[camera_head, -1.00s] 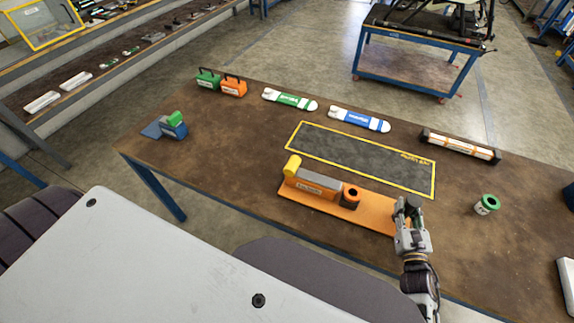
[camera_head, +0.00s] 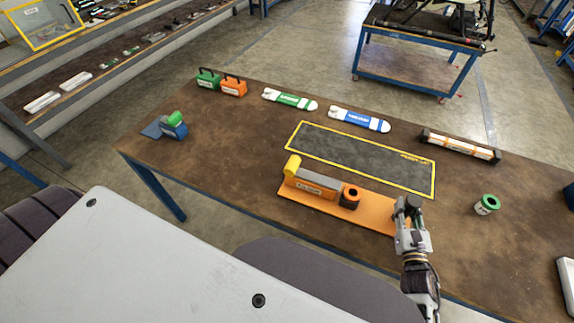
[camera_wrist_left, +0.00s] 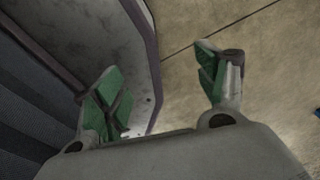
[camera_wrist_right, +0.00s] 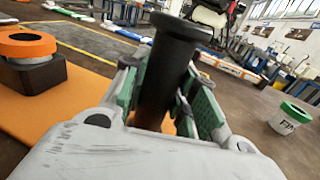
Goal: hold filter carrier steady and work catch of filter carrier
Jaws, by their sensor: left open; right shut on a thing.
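The filter carrier is an orange base plate (camera_head: 372,212) on the brown table, with a grey and orange block (camera_head: 318,185) on it. A yellow knob (camera_head: 292,166) stands at its left end and an orange ring on a dark block (camera_head: 350,196) at its right. My right gripper (camera_head: 409,213) is at the plate's right end. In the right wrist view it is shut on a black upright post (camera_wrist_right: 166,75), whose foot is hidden. The orange ring also shows there (camera_wrist_right: 25,45). My left gripper (camera_wrist_left: 160,95) is open and empty, seen only in its wrist view, away from the carrier.
A yellow-edged dark mat (camera_head: 375,157) lies behind the carrier. Green-and-white (camera_head: 290,99) and blue-and-white (camera_head: 359,119) pieces lie farther back. A green-topped can (camera_head: 487,204) stands to the right. The table's left front is clear.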

